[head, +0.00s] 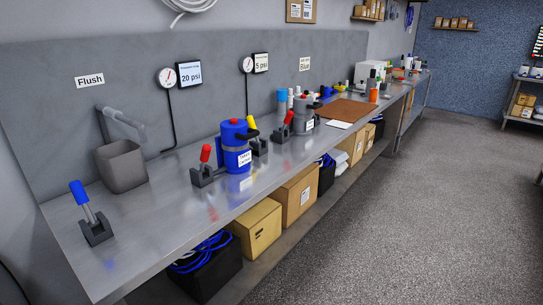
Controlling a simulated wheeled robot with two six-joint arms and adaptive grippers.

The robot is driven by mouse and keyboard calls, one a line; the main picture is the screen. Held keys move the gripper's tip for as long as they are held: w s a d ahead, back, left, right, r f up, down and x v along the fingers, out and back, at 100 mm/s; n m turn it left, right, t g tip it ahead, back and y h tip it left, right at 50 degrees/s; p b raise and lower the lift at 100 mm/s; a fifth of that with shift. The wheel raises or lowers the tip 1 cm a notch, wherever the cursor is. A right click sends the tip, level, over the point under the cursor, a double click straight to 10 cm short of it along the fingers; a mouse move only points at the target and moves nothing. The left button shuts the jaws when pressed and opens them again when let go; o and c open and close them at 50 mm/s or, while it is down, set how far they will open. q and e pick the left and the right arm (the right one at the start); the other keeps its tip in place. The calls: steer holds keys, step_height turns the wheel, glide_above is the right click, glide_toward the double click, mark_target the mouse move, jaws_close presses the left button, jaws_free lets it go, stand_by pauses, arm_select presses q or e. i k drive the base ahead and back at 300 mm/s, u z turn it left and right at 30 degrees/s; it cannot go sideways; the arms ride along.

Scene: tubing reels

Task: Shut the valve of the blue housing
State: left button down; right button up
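Neither of my grippers is in view.
A grey housing (303,118) stands farther right with another red lever (288,117). A blue lever (78,192) is at the near left, by a grey bin (122,167). Two gauges (167,78) hang on the wall. Boxes (298,195) sit below; the floor (420,200) is clear.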

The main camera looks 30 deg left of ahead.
mark_target(206, 148)
steer(key=z, duration=0.1)
steer(key=i, duration=1.25)
steer(key=u, duration=0.85)
